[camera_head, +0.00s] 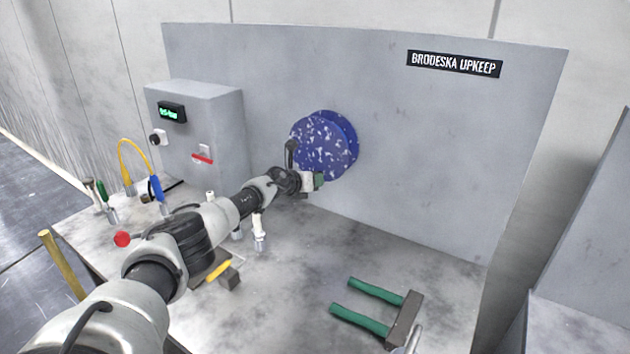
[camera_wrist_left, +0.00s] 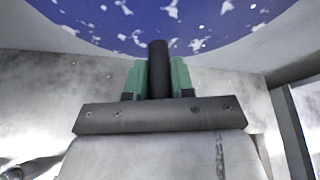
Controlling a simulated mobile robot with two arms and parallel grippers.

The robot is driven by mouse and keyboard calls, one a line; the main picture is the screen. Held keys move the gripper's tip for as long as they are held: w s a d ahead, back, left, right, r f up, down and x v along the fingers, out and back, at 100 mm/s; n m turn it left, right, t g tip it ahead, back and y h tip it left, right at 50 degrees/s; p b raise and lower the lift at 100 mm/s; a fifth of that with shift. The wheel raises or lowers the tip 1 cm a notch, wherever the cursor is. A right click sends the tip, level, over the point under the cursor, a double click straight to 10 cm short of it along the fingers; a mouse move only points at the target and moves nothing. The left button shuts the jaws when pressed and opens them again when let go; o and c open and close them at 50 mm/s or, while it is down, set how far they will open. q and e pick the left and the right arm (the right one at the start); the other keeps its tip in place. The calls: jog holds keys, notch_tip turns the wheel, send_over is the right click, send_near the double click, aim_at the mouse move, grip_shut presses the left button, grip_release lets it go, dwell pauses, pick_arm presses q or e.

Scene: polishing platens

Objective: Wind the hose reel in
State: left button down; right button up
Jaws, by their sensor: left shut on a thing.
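The hose reel (camera_head: 330,140) is a blue disc with white speckles, mounted on the upright grey panel. Its speckled face fills the top of the left wrist view (camera_wrist_left: 90,22). My left gripper (camera_head: 318,180) is at the reel's lower edge. In the left wrist view its green fingers are shut on a dark cylindrical handle (camera_wrist_left: 158,68) in front of the reel face. No hose shows on the reel.
A grey control box (camera_head: 200,125) with a green display stands left of the reel. Small fittings and a red knob (camera_head: 122,239) are near my left arm. The bench right of the arm is mostly clear.

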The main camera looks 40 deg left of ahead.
pick_arm(q)
jog(key=shift+f, duration=0.2)
jog(key=c, duration=1)
grip_release()
jog(key=shift+r, duration=0.1)
jog(key=shift+o, duration=0.2)
jog(key=shift+s+a+r+p, duration=0.1)
jog(key=shift+s+r+p, duration=0.25)
jog(key=shift+s+p, duration=0.1)
jog(key=p+v, duration=0.5)
jog(key=v, duration=0.4)
jog(key=shift+s, duration=0.4)
